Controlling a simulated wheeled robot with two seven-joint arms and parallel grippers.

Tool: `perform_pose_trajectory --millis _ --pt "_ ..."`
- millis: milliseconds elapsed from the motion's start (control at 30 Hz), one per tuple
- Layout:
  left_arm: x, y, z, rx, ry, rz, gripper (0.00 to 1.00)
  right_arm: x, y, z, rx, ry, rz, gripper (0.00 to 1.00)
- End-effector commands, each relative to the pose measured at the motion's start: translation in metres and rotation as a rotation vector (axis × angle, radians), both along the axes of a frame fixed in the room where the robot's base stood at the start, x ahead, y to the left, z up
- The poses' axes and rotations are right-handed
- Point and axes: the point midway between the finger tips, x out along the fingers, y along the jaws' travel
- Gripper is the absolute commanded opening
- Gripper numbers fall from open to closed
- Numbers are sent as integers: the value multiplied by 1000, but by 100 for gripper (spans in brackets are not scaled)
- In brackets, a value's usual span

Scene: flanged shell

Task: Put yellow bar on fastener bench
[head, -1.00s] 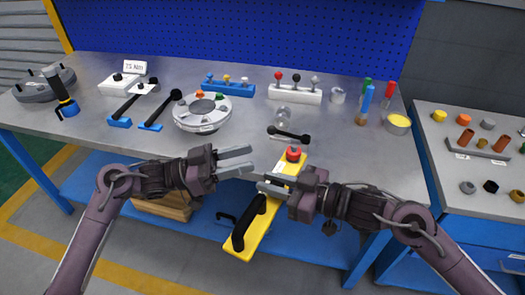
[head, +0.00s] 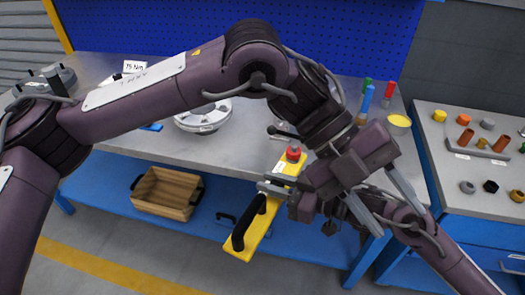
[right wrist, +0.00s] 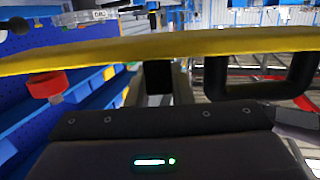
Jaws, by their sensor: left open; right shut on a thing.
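The yellow bar (head: 262,226), with a black handle and a red knob, slants in front of the main table's front edge in the head view. My right gripper (head: 273,188) is shut on it. In the right wrist view the yellow bar (right wrist: 110,54) runs across the picture close to the camera, with the red knob at left and the black handle at right. My left gripper (head: 403,222) is open and empty, to the right of the bar, its arm reaching across the table. The fastener bench (head: 490,215) stands at the right, with several fasteners on its top.
The main table (head: 230,155) carries a round flanged part (head: 203,118), a yellow-topped can (head: 398,121) and upright tools; my left arm hides much of it. A wooden crate (head: 165,195) sits on the blue shelf below.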

Motion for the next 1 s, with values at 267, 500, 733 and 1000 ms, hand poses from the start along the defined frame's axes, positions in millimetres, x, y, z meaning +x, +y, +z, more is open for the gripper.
perform_pose_trajectory --millis 267,500,733,1000 --pt "11 29 -37 205 -339 -162 45 0 0 2 4 -4 0 0" --pt "55 82 -46 404 -581 -242 45 0 0 2 3 -4 -1 0" --pt "96 136 -29 564 -734 -264 45 0 0 2 3 -4 -1 0" --pt "113 162 -18 631 -791 -264 45 0 0 2 3 -4 -1 0"
